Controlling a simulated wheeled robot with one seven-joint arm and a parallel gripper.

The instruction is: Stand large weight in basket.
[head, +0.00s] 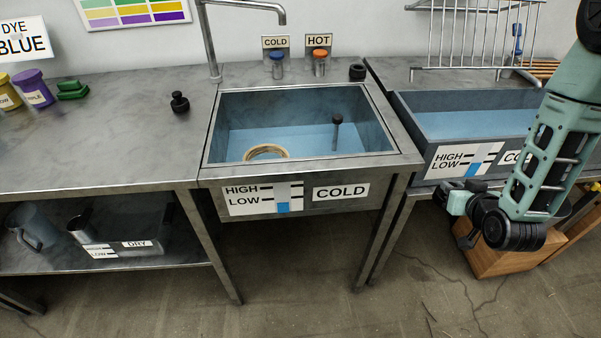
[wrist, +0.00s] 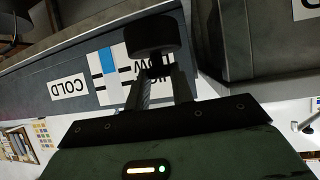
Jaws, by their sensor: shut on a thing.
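My gripper (wrist: 160,85) is shut on a black, round-headed weight (wrist: 153,35) with a narrower neck between the fingers. In the head view my gripper (head: 456,201) hangs in front of the right trough, at about the height of its lower edge; the held weight is small and hard to make out there. Another black, knobbed weight (head: 179,102) stands upright on the left counter. I cannot tell from these views which weight is larger. I cannot pick out a basket for certain in either view.
The cold sink (head: 308,165) holds blue water, a cane coil (head: 266,152) and a dark upright rod (head: 337,132). The right trough (head: 420,150) also holds water. A wire rack (head: 475,40) stands behind it. A wooden box (head: 500,262) is below my arm. The floor in front is open.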

